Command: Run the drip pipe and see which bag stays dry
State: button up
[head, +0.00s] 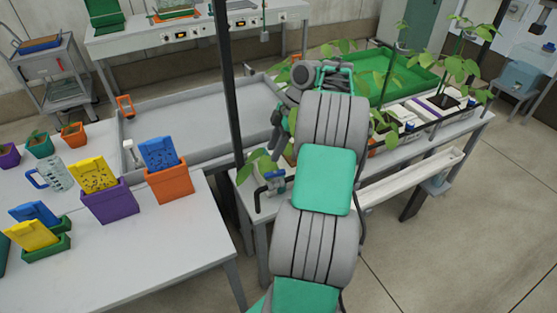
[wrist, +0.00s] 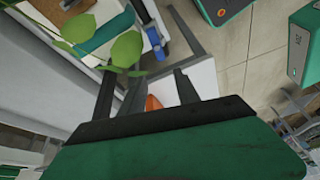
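The bench with the plants (head: 468,125) stands right of centre. White grow bags (head: 446,107) with leafy plants sit along it, and others are hidden behind my arm. A small valve with a blue handle (head: 275,175) is at the bench's near left end. A blue part (wrist: 163,42) also shows in the wrist view, beyond the fingers. My gripper (wrist: 145,78) is open, with its fingers apart and nothing clearly held. In the head view my arm hides it. I cannot make out the drip pipe or whether any bag is wet.
A white gutter (head: 410,178) runs along the bench's near side. A dark upright post (head: 229,85) stands left of my arm. The left table (head: 150,260) holds a purple box (head: 110,205), an orange box (head: 168,183) and a clear jug (head: 55,176). Floor at right is clear.

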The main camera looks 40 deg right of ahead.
aim_at(276, 172)
jog(key=shift+n, duration=0.5)
jog(key=f+b, duration=0.1)
jog(key=f, duration=0.1)
jog(key=f+b, duration=0.1)
jog(key=f, duration=0.2)
jog(key=s+f+b, duration=0.1)
jog(key=f, duration=0.2)
jog(key=shift+d+f, duration=0.15)
jog(key=shift+d, duration=0.05)
grip_shut()
